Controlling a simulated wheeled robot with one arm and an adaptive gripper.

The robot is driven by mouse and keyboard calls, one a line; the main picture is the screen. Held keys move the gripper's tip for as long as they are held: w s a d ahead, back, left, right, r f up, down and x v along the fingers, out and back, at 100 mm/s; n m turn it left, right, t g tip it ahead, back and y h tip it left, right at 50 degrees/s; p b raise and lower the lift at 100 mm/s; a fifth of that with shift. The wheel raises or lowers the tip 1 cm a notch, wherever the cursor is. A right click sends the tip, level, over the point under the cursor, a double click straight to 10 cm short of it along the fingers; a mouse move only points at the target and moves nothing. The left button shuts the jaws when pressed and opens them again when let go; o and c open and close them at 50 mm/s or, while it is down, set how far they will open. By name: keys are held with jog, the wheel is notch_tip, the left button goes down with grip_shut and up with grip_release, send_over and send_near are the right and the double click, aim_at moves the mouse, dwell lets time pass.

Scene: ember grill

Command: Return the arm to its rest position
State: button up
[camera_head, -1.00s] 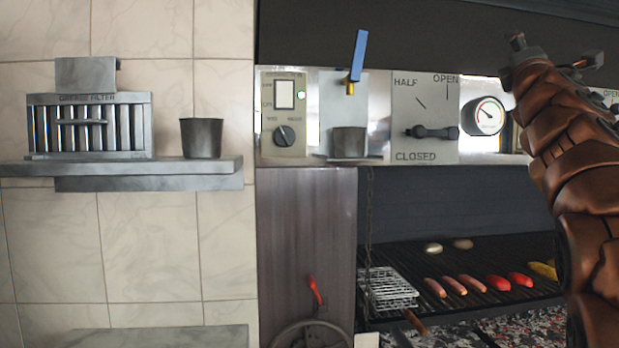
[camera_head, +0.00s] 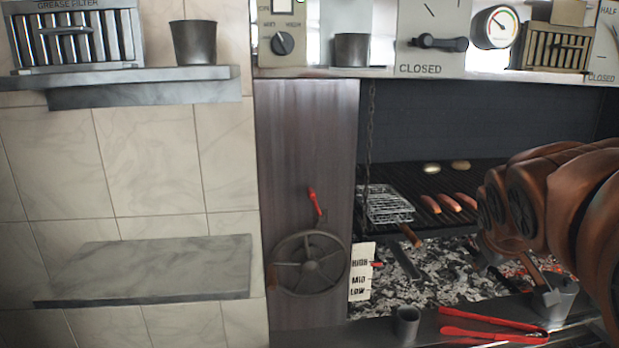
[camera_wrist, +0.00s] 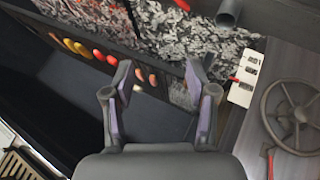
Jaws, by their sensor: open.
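My arm (camera_head: 560,190) reaches in from the right edge in the head view, in front of the grill. It hides the right part of the grate and the food there. My gripper (camera_wrist: 157,78) shows in the wrist view with its two fingers spread apart and nothing between them. In the head view I cannot make out its fingers clearly.
The grill grate (camera_head: 450,229) holds sausages (camera_head: 448,203) and a wire basket (camera_head: 385,204) above glowing coals. A handwheel (camera_head: 309,264) stands left of it. Red tongs (camera_head: 490,334) and a grey cup (camera_head: 407,325) rest on the front ledge. A stone shelf (camera_head: 150,270) juts out at left.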

jog(key=s+a+f+g+y, duration=0.1)
jog(key=s+a+f+g, duration=0.2)
jog(key=s, duration=0.6)
jog(key=s+a+f+m+g+y, duration=0.1)
jog(key=s+a+f+g+y, duration=0.1)
jog(key=s+a+f, duration=0.5)
jog(key=s+a+f+m+g+y, duration=0.1)
jog(key=s+a+f+g, duration=0.2)
jog(key=s+f, duration=0.5)
jog(key=s+a, duration=0.1)
jog(key=s, duration=0.3)
jog(key=shift+a+f+g+y, duration=0.25)
jog(key=shift+a+g+y, duration=0.05)
jog(key=shift+a, duration=0.1)
